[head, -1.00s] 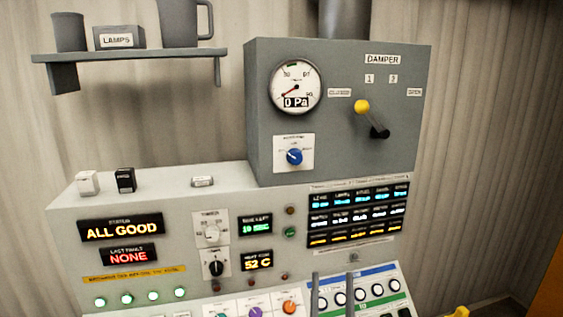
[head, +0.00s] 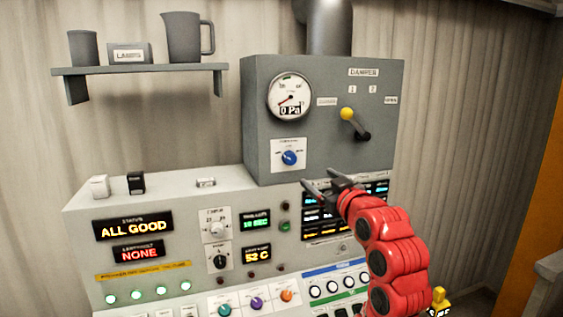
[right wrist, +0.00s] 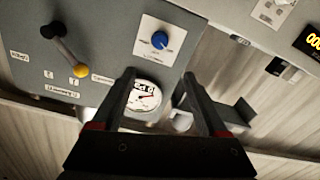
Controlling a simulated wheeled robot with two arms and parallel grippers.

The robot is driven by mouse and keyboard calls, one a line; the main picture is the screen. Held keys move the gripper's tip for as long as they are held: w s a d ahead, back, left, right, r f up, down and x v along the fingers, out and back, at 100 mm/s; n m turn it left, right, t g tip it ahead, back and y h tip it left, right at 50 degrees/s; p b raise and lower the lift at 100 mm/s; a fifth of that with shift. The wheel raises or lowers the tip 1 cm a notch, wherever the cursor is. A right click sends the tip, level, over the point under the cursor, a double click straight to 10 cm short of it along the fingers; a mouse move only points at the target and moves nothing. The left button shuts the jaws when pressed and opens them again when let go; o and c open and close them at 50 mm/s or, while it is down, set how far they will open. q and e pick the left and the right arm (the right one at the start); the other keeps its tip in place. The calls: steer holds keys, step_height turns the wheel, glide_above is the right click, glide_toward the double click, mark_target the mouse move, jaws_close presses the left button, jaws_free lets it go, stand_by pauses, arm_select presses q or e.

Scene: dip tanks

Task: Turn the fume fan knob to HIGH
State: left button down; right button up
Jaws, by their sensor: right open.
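The blue fan knob (head: 289,157) sits on a white label plate (head: 276,146) low on the front of the grey damper box (head: 340,90). The plate's lettering is too small to read. In the right wrist view the blue knob (right wrist: 159,40) shows on its plate above the gap between the fingers. My right gripper (head: 318,178) is open and empty, just below and right of the knob, apart from it. It also shows in the right wrist view (right wrist: 158,80). My left gripper is not in view.
A damper lever with a yellow ball (head: 347,114) sticks out right of the knob. A round gauge (head: 290,97) reading 0 Pa is above it. The control panel (head: 190,190) juts out below. A shelf (head: 140,70) with a mug hangs at left.

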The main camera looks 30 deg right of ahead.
mark_target(292, 159)
steer(key=p+x, duration=0.6)
steer(key=x, duration=1)
steer(key=shift+w+p, duration=0.35)
steer(key=shift+p, duration=0.05)
steer(key=shift+w+d+f, duration=0.1)
steer(key=shift+w+d, duration=0.05)
steer(key=shift+w, duration=0.25)
jaws_close()
